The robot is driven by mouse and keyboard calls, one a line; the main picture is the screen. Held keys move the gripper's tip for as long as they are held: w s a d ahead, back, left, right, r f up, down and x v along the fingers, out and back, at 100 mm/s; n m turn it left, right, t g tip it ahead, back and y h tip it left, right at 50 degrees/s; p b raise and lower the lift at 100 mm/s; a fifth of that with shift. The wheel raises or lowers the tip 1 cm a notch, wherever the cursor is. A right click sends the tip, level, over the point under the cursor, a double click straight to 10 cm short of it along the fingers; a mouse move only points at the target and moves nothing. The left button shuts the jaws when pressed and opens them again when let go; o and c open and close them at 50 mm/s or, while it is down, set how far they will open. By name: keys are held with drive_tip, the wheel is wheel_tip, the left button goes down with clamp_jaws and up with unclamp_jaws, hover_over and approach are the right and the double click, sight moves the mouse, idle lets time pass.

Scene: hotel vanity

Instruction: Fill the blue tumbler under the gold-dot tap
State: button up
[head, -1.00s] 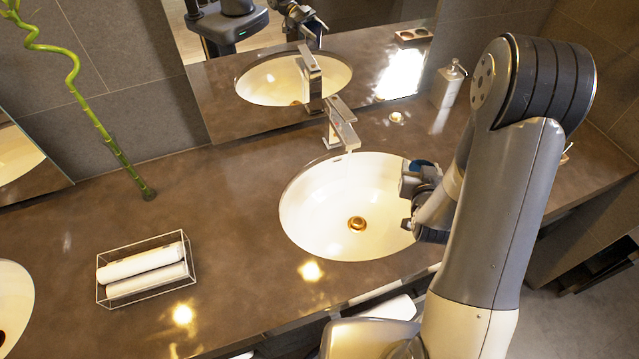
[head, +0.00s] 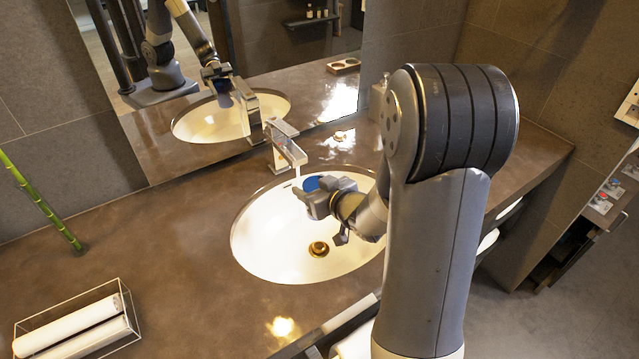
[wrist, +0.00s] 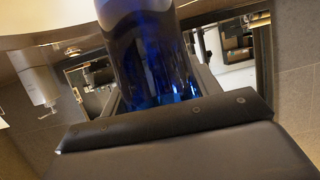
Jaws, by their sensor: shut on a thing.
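The blue tumbler (head: 322,183) is held over the white basin (head: 262,240), mostly hidden behind my gripper (head: 316,200) in the head view. In the wrist view the translucent blue tumbler (wrist: 150,55) stands between the fingers, and my gripper is shut on it. The chrome tap (head: 287,150) stands behind the basin. The tumbler is close to its spout, slightly right and below. A thin, faint stream seems to fall from the spout (head: 297,166). I cannot make out a gold dot on the tap, nor the water level in the tumbler.
A wire tray of rolled white towels (head: 85,325) sits at the lower left, with a green bamboo stem (head: 40,200) behind it. The mirror (head: 240,60) rises behind the tap. A small light round item (head: 340,136) lies right of the tap.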

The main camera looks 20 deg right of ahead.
drive_tip(key=shift+s+d+r+n+g+y, duration=0.2)
drive_tip(key=shift+d+r+n+y, duration=0.1)
drive_tip(key=shift+d+r, duration=0.15)
drive_tip(key=shift+s+d+r+n+g+y, duration=0.1)
drive_tip(key=shift+s+d+r+n+y, duration=0.1)
drive_tip(key=shift+d+r+y, duration=0.25)
drive_tip(key=w+a+f+b, duration=0.1)
drive_tip(key=w+f+b, duration=0.3)
drive_tip(key=f+b, duration=0.3)
drive_tip(key=shift+a+f+b, duration=0.2)
drive_tip(key=shift+a+b, duration=0.1)
drive_tip(key=shift+b, duration=0.15)
drive_tip(key=shift+w, duration=0.15)
drive_tip(key=w+a+p, duration=0.2)
drive_tip(key=w, duration=0.5)
drive_tip(key=shift+w+a, duration=0.2)
drive_tip(key=shift+w, duration=0.05)
idle(2.8)
drive_tip(key=s+d, duration=0.2)
drive_tip(key=s, duration=0.6)
drive_tip(key=shift+d, duration=0.3)
drive_tip(key=shift+s+r, duration=0.1)
drive_tip(key=shift+r, duration=0.1)
wheel_tip(320, 180, up, 8)
drive_tip(key=s+d+p, duration=0.1)
drive_tip(key=s+p, duration=0.1)
drive_tip(key=p, duration=0.6)
drive_tip(key=shift+s+r, duration=0.2)
drive_tip(key=shift+s, duration=0.2)
